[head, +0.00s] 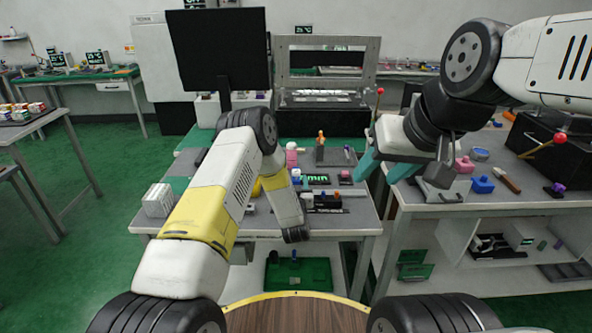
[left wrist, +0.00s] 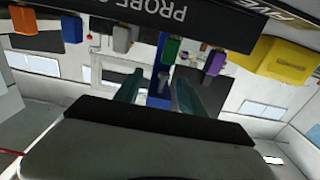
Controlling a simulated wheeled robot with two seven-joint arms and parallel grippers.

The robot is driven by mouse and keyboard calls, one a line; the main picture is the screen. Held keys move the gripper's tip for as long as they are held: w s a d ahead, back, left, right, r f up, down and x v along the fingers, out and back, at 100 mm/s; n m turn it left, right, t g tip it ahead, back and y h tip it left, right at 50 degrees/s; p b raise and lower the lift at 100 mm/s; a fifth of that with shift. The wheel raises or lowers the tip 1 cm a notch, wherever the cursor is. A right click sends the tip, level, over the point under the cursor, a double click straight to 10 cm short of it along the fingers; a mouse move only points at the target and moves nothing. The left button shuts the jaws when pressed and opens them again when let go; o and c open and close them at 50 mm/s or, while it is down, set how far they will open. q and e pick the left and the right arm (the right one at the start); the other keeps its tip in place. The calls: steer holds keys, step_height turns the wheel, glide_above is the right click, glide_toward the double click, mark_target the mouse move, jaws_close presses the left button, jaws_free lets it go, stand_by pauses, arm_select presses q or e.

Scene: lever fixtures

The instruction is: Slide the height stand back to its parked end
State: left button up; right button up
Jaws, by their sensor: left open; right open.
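In the left wrist view my left gripper (left wrist: 159,76) has its two teal fingers apart. A blue upright part (left wrist: 158,90) shows between them; I cannot tell whether they touch it. In the head view the left forearm hangs over the middle bench, and its fingers are hidden. My right gripper (head: 379,176) is open, its teal fingers apart at the gap between the two benches. I cannot surely pick out the height stand. A dark stand with an orange top (head: 320,145) stands at the back of the middle bench. A black strip fixture (head: 340,211) lies near its front.
A dark strip lettered "PROBE" (left wrist: 175,14) crosses the top of the left wrist view. A yellow block (left wrist: 285,58) is at its right. A white box (head: 159,200) sits at the middle bench's left. A black monitor (head: 218,48) rises behind. The right bench holds several small items.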

arm_select(q)
steer(key=shift+w, duration=1.3)
jaws_close()
stand_by(0.5)
